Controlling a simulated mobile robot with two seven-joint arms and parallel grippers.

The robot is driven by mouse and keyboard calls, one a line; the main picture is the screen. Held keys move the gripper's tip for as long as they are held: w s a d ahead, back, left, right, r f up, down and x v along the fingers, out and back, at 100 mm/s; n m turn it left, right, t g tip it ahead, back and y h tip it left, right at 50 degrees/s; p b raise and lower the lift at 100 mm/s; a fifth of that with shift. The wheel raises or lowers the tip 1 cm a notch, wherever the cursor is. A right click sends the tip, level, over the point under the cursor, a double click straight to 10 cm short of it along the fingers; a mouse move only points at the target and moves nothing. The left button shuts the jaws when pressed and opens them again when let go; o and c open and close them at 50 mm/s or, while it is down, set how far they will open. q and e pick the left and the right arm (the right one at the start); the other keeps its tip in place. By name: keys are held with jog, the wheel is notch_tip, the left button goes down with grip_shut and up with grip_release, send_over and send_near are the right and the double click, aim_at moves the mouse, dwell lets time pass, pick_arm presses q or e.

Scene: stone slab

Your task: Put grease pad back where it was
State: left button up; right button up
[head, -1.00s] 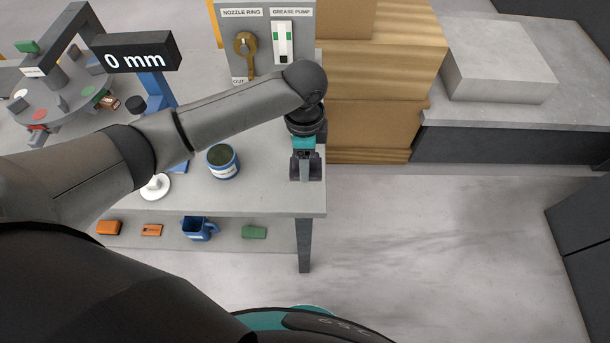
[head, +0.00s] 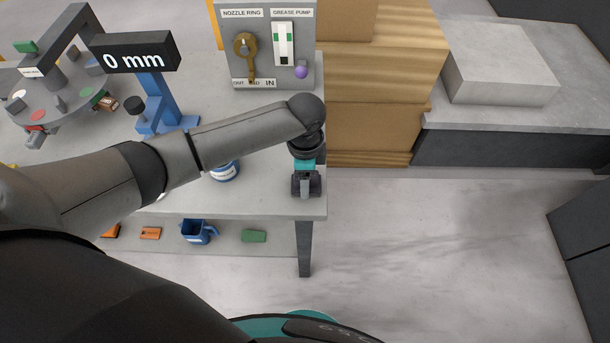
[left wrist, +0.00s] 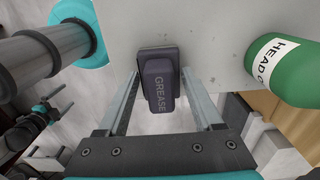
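The grease pad (left wrist: 160,80) is a dark grey block with a raised part lettered GREASE. In the left wrist view it sits between the two finger tips of my left gripper (left wrist: 160,72), whose ends lie close against its wider base. In the head view my left gripper (head: 306,190) points down over the front right corner of the workbench (head: 265,195); the pad is hard to separate from the dark fingers there. Any gap between pad and bench top cannot be judged.
A panel marked NOZZLE RING and GREASE PUMP (head: 265,45) stands at the back. A green can (left wrist: 285,70) shows at right in the left wrist view. Cardboard boxes (head: 370,130) adjoin the bench; floor right is clear.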

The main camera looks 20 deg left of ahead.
pick_arm(q)
jog(key=o, duration=0.3)
jog(key=shift+o, duration=0.2)
notch_tip(320, 180, up, 12)
jog(key=p, duration=0.2)
jog(key=shift+r, duration=0.2)
